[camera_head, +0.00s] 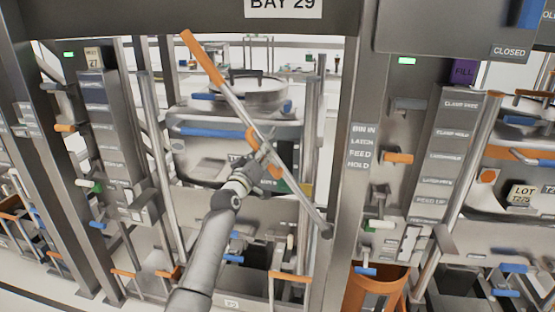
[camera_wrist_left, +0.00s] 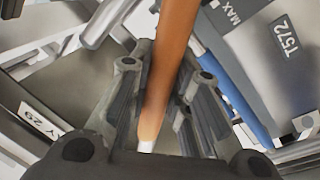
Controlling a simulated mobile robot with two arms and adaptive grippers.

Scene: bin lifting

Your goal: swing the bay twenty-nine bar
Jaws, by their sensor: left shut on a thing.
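The bay twenty-nine bar (camera_head: 234,106) is a long grey rod with an orange upper end and an orange sleeve near its middle. It slants from upper left to lower right across the bay opening, and its dark lower end is near the right post. My left gripper (camera_head: 264,156) is shut on the bar at the orange middle sleeve. In the left wrist view the orange sleeve (camera_wrist_left: 174,50) runs between the two fingers of my left gripper (camera_wrist_left: 160,95). The fingers hide part of the sleeve. My right gripper is not in view.
The BAY 29 sign (camera_head: 283,7) is on the beam above. Behind the bar stands a grey machine with a round vessel (camera_head: 250,96) and a blue rail (camera_head: 220,132). Labelled posts with levers flank the opening. An orange bin (camera_head: 375,290) stands at lower right.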

